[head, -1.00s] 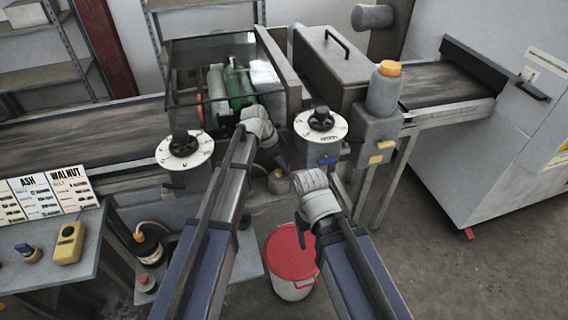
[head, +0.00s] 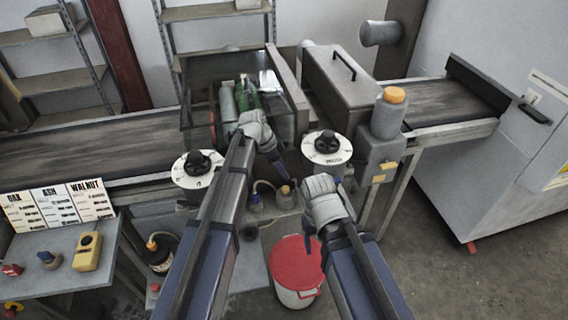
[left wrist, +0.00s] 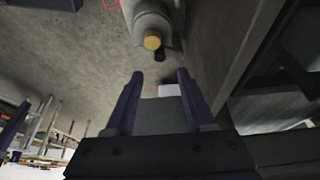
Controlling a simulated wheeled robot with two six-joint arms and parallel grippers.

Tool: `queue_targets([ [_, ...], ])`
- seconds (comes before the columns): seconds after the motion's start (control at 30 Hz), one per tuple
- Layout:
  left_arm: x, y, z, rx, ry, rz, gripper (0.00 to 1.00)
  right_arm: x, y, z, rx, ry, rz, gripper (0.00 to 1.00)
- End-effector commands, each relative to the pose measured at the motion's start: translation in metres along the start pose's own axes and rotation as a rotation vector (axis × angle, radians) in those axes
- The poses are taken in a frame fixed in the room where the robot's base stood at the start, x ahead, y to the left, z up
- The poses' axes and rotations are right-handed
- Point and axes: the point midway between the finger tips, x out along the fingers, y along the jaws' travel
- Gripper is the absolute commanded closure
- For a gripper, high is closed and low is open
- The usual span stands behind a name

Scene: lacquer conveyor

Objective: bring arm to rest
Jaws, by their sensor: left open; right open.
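My left arm reaches up through the middle of the head view. Its gripper (head: 281,170) points down and right, in front of the conveyor machine between the two white dials. In the left wrist view its two purple fingers (left wrist: 160,85) stand apart with nothing held between them. My right arm is lower and to the right. Its gripper (head: 309,242) hangs bent downward over the red-lidded bucket in the picture, and its fingers are small and partly hidden by the wrist. I see nothing held in it.
A conveyor belt (head: 90,150) runs behind, with a left dial (head: 198,170) and right dial (head: 327,147) in front. A red-lidded bucket (head: 295,262) stands on the floor. A side table (head: 60,277) carries cards and a yellow device (head: 87,251). Floor at right is open.

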Motion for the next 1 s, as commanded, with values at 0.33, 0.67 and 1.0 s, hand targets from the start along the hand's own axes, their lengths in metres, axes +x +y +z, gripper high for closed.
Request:
queue_targets([
  [0.33, 0.003, 0.038, 0.003, -0.093, -0.053, 0.012, 0.46, 0.0, 0.0, 0.0, 0.0, 0.0, 0.0, 0.32],
  [0.67, -0.001, 0.193, 0.044, -0.626, -0.348, -0.085, 0.46, 0.0, 0.0, 0.0, 0.0, 0.0, 0.0, 0.32],
  [1.0, -0.014, 0.249, 0.073, -0.913, -0.46, -0.241, 0.46, 0.0, 0.0, 0.0, 0.0, 0.0, 0.0, 0.32],
])
